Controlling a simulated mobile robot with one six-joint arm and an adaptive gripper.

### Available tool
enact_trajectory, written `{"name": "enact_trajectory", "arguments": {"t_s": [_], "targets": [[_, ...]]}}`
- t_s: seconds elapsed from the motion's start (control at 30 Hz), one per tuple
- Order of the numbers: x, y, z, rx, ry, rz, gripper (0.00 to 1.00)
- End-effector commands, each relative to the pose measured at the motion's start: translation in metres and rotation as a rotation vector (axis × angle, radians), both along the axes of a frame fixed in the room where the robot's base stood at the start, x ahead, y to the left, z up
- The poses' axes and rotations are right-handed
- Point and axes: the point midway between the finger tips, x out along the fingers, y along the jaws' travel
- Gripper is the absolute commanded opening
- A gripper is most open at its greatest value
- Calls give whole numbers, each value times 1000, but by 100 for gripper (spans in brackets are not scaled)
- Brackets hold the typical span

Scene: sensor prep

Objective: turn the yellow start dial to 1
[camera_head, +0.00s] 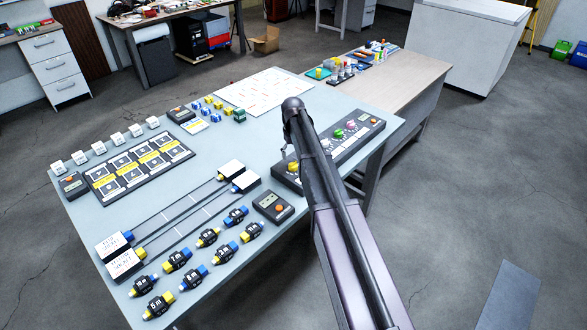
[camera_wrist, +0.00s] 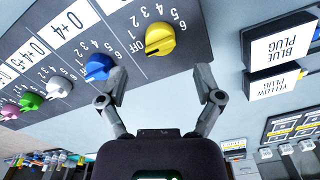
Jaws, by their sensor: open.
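The yellow dial (camera_wrist: 160,38) sits on the dark dial panel in the wrist view, ringed by OFF and the numbers 1 to 6.
A blue dial (camera_wrist: 98,66) stands close beside my left finger, with a white dial (camera_wrist: 58,87), green dial (camera_wrist: 30,101) and pink dial (camera_wrist: 10,111) farther along. Blue plug (camera_wrist: 277,48) and yellow plug (camera_wrist: 273,83) blocks lie to the right. A timer (camera_head: 273,206) sits near the panel.

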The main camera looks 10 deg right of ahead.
Motion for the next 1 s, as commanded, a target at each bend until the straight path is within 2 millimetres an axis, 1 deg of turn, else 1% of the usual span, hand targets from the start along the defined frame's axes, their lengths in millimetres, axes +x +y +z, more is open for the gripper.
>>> {"name": "enact_trajectory", "arguments": {"t_s": [0.03, 0.5, 0.73, 1.0], "targets": [[0, 0, -8, 0, 0, 0, 84], [0, 1, -42, 0, 0, 1, 84], [0, 1, -52, 0, 0, 1, 84], [0, 1, -54, 0, 0, 1, 84]]}}
